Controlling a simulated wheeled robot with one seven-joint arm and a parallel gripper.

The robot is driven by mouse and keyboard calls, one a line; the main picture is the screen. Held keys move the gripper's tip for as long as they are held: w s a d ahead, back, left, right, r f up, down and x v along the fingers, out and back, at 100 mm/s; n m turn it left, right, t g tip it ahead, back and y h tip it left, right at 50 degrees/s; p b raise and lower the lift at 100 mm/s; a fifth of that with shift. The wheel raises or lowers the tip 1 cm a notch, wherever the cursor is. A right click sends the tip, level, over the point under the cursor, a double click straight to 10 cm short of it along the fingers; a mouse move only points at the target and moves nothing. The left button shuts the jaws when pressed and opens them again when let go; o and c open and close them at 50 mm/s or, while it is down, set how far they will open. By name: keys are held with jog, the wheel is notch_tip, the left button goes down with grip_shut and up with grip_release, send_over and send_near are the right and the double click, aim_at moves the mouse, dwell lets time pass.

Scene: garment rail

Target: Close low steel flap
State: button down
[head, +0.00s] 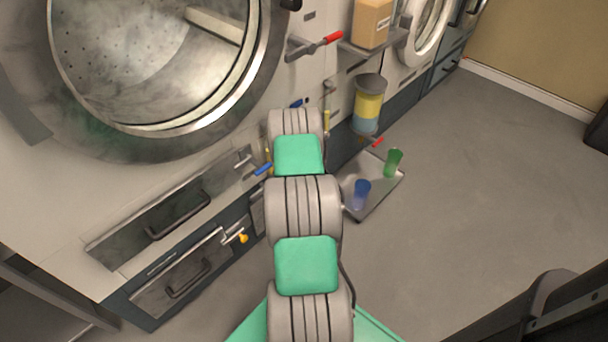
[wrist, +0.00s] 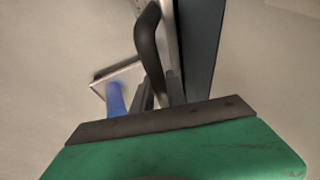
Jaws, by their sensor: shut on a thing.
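In the wrist view a dark curved handle (wrist: 148,45) stands out from a narrow, pale metal panel edge, which looks like the steel flap (wrist: 171,28) seen nearly edge-on. My gripper (wrist: 158,92) is at the near end of this handle, its fingers closed on it. The exact contact is partly hidden by the gripper body. In the head view my arm covers the gripper and most of the spot where it works, so how far open the flap stands cannot be told.
A shallow metal tray (head: 386,190) sits low at right, with a blue cup (head: 361,194) and a green cup (head: 393,162). A large round washer door (head: 150,60) and two handled panels (head: 160,218) are at left. The floor (head: 480,190) at right is clear.

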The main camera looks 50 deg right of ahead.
jog(key=shift+w+r, duration=0.35)
jog(key=shift+w, duration=0.35)
jog(key=c, duration=1.6)
grip_release()
jog(key=p+v, duration=0.1)
jog(key=v, duration=0.2)
jog(key=p+v, duration=0.1)
jog(key=v, duration=0.3)
jog(key=shift+s+f, duration=0.1)
jog(key=shift+s, duration=0.5)
jog(key=shift+a, duration=0.1)
